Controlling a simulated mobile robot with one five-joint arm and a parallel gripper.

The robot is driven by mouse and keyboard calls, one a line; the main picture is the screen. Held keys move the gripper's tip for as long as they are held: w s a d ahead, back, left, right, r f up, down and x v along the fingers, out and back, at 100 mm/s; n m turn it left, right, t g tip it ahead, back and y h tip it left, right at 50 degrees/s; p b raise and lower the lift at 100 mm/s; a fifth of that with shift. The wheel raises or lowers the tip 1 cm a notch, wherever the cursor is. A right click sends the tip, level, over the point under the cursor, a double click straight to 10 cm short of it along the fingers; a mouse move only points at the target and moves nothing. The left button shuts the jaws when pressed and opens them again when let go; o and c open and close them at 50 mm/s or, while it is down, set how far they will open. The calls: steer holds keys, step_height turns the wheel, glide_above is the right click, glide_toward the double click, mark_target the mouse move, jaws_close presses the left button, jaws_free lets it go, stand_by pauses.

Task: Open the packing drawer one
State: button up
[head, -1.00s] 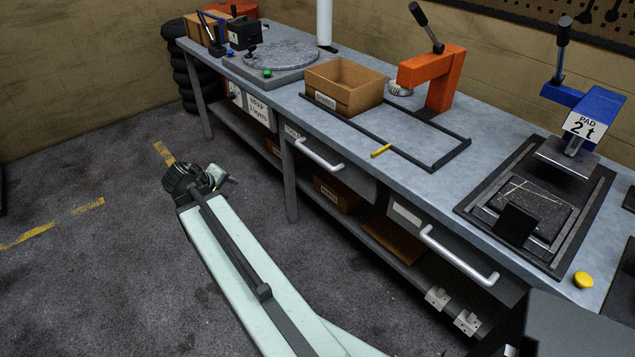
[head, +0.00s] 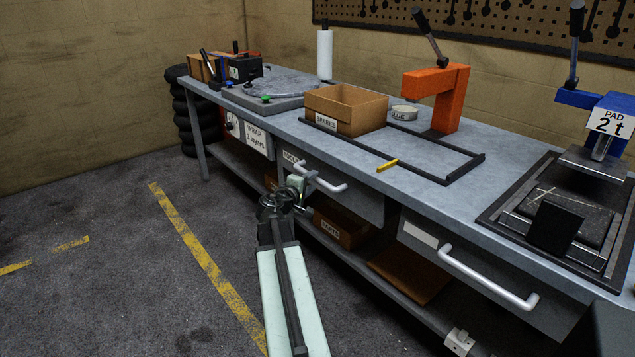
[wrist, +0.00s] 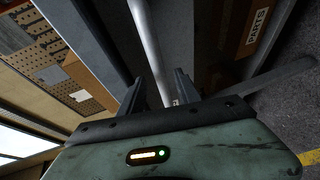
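A grey drawer (head: 362,201) sits under the bench top in the middle of the head view and looks shut. Its label, at the left end, is partly hidden by my gripper. Its pale bar handle (head: 330,184) also crosses the wrist view (wrist: 150,45). My gripper (head: 300,180) is at the left end of this handle. In the wrist view my gripper (wrist: 158,88) is open, with the bar running between its two fingers and gaps on both sides. A second drawer (head: 500,297) to the right, with its own handle (head: 487,278), also looks shut; its label is unreadable.
A lower shelf holds a PARTS box (head: 340,228) and a brown board (head: 410,274). On the bench top (head: 415,180) stand a SPARES box (head: 345,110), an orange press (head: 436,95) and a blue press (head: 597,105). The floor (head: 110,290) at left is clear.

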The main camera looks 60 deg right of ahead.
mark_target(315, 180)
steer(key=d, duration=0.3)
steer(key=shift+w+d+f, duration=0.15)
steer(key=shift+d+f, duration=0.25)
jaws_close()
stand_by(0.9)
